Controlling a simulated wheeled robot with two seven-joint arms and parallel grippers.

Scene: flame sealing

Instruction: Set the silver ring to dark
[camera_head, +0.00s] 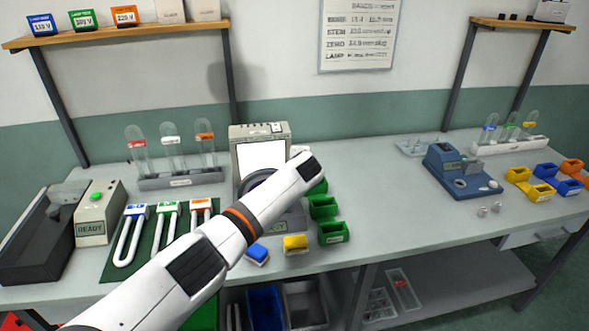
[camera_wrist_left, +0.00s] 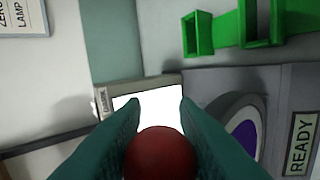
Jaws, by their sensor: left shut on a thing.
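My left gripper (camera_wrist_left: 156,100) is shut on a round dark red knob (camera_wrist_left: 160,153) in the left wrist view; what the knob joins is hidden. To its right is a grey ring (camera_wrist_left: 215,113) around a dark purple disc (camera_wrist_left: 243,137), on a grey instrument (camera_wrist_left: 290,82) labelled READY. A bright white screen (camera_wrist_left: 150,97) shows behind the fingertips. In the head view the ring (camera_head: 256,181) is a dark arc before the lit screen (camera_head: 262,157), partly covered by my left arm. My left fingers are hidden there. My right gripper is not in view.
Green bins (camera_head: 323,208) stand close right of the instrument. Blue (camera_head: 257,252) and yellow (camera_head: 295,244) blocks lie in front. A tube rack (camera_head: 180,180) and U-tubes (camera_head: 167,222) are to the left. The bench middle (camera_head: 385,205) is clear.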

